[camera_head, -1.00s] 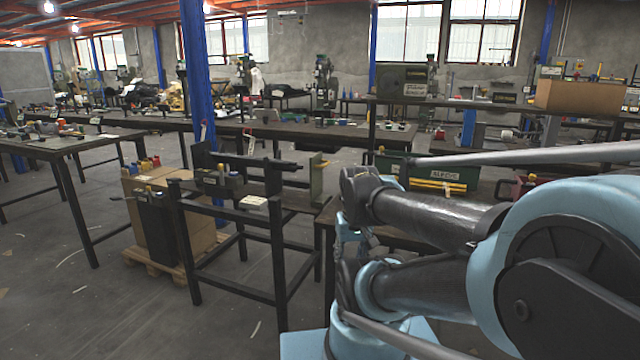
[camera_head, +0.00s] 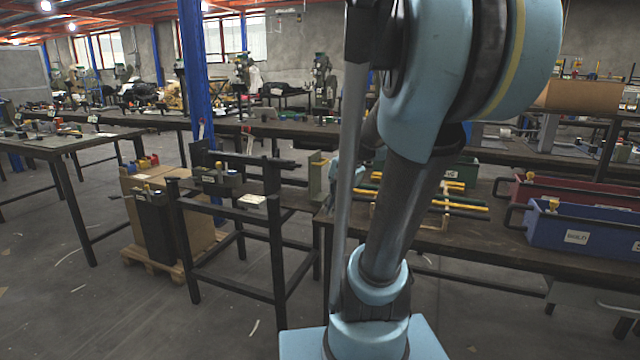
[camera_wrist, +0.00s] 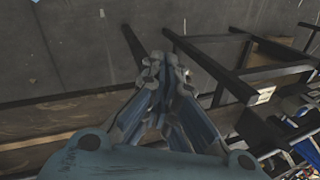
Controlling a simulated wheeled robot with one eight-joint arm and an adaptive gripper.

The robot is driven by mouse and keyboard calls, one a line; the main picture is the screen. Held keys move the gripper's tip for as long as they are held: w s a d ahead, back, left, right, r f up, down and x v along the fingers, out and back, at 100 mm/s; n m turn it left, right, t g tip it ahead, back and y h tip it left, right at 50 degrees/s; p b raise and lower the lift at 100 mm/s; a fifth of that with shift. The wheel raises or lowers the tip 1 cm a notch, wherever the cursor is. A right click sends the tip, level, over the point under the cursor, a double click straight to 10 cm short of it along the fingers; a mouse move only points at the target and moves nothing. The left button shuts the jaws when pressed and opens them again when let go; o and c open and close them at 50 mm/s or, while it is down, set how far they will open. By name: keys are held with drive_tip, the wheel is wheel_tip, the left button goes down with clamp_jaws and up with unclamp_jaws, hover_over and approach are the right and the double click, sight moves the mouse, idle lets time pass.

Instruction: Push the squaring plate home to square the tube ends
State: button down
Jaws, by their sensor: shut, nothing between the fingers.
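Several long tubes with yellow parts (camera_head: 455,204) lie on the bench on the right, partly hidden behind my arm. An upright olive-green plate (camera_head: 316,176) stands at the left end of that bench, left of my arm; I cannot tell for sure that it is the squaring plate. My gripper (camera_wrist: 165,72) is shut and empty in the wrist view, with bare floor behind its fingertips. No contact with the plate or tubes shows. In the head view I cannot make out the gripper clearly behind the arm.
A black frame stand (camera_head: 229,205) with a white card is left of the bench. A cardboard box (camera_head: 199,235) on a pallet stands beside it. Red (camera_head: 585,190) and blue (camera_head: 590,232) bins sit on the bench at right. Floor is clear in front of the stand.

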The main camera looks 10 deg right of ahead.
drive_tip(key=w+d+r+m+t+y, duration=0.15)
drive_tip(key=w+d+m, duration=0.3)
drive_tip(key=w, duration=0.55)
drive_tip(key=w+d+f+m+y, duration=0.1)
drive_tip(key=w+d+m+y, duration=0.15)
drive_tip(key=w+m, duration=0.6)
drive_tip(key=w+d+r+m+t+y, duration=0.15)
drive_tip(key=w+d, duration=0.25)
drive_tip(key=w, duration=0.9)
approach(312, 187)
wheel_tip(312, 187, down, 2)
drive_tip(key=shift+w+a+f+m+g+h, duration=0.15)
drive_tip(key=shift+w+a, duration=0.15)
drive_tip(key=shift+a, duration=0.25)
drive_tip(key=shift+w+a+f+m+g, duration=0.15)
drive_tip(key=shift+w+a, duration=0.15)
drive_tip(key=shift+a, duration=0.2)
drive_tip(key=shift+w+a+m+h, duration=0.15)
drive_tip(key=shift+w+a, duration=0.15)
drive_tip(key=shift+a, duration=0.25)
drive_tip(key=shift+w, duration=0.1)
